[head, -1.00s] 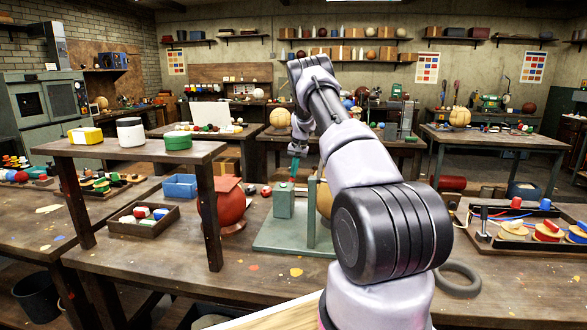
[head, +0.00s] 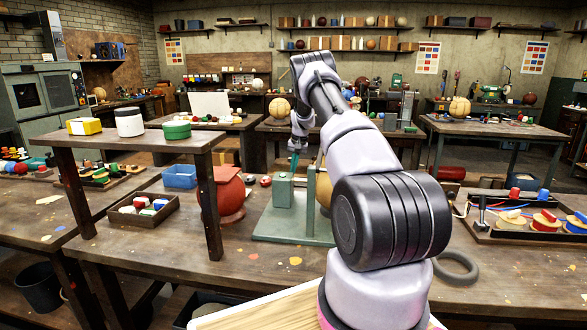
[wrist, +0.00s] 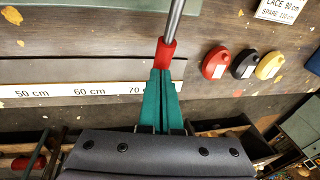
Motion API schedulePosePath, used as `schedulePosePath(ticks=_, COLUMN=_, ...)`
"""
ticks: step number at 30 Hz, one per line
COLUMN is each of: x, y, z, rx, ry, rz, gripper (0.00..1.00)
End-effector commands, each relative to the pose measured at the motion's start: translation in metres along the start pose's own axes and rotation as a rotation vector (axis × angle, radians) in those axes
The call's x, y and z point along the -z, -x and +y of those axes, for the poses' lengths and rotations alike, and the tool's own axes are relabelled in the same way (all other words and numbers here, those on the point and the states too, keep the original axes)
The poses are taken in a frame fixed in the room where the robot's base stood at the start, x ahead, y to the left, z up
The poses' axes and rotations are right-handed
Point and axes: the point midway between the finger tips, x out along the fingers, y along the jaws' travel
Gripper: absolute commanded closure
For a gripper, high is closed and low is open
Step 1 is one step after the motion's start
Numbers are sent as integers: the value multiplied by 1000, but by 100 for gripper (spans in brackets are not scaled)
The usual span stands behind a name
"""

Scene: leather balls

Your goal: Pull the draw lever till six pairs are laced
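The draw lever (wrist: 174,22) is a grey metal rod with a red grip (wrist: 166,52), seen at the top middle of the wrist view. My gripper (wrist: 161,74) has teal fingers that lie close together at the lower end of this grip; it looks shut on it. In the head view my gripper (head: 294,160) points down beside the green lacing stand (head: 284,193), small and partly behind my arm. A tan ball (head: 323,190) on the stand is mostly hidden by the post and my arm. Laced pairs cannot be made out.
A raised wooden shelf (head: 100,140) with tins stands at left. Near the stand are a red ball (head: 222,194), a blue bin (head: 180,177) and a tray of coloured pieces (head: 143,212). The wrist view shows a ruler strip (wrist: 85,91) and red, black and yellow discs (wrist: 243,64).

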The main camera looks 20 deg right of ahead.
Motion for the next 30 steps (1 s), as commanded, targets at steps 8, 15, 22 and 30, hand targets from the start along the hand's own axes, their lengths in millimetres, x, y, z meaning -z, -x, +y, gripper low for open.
schedulePosePath(ticks=8, x=-6, y=5, z=1, rx=-2, ry=-2, rz=-14, gripper=100)
schedulePosePath(ticks=15, x=-3, y=56, z=0, rx=0, ry=-1, rz=-4, gripper=100)
schedulePosePath(ticks=22, x=-1, y=96, z=1, rx=1, ry=0, rz=0, gripper=100)
schedulePosePath(ticks=30, x=-1, y=109, z=1, rx=0, ry=0, rz=0, gripper=100)
